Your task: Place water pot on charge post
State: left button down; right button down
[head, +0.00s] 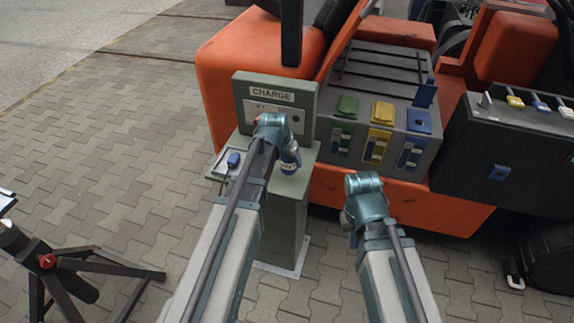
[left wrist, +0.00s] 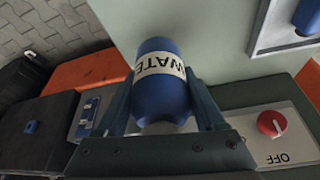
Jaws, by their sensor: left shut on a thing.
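The water pot (left wrist: 162,88) is a small blue cylinder with a white band reading "WATE". My left gripper (left wrist: 165,112) is shut on it, one finger on each side. In the head view the pot (head: 289,163) hangs below the left gripper, over the top of the charge post (head: 288,215). The post is grey-green, with a "CHARGE" sign on its back panel. I cannot tell if the pot's base touches the post top. My right gripper (head: 349,219) is right of the post, apart from it; its fingers are mostly hidden.
A small tray with a blue item (head: 233,160) is at the post's left edge. The panel has a red knob (left wrist: 272,124) marked OFF. A dark case (head: 500,160) is right, a black tripod (head: 75,272) lower left.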

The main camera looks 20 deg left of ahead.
aim_at(287, 165)
pick_arm(q)
jog(key=shift+w+a, duration=0.25)
jog(key=shift+a, duration=0.05)
notch_tip(287, 165, down, 4)
jog(key=b, duration=0.3)
jog(key=shift+w+a+r+b, duration=0.15)
jog(key=shift+r+b, duration=0.05)
jog(key=shift+b, duration=0.1)
jog(key=shift+f, duration=0.1)
jog(key=shift+f, duration=0.15)
grip_release()
jog(key=shift+r, duration=0.2)
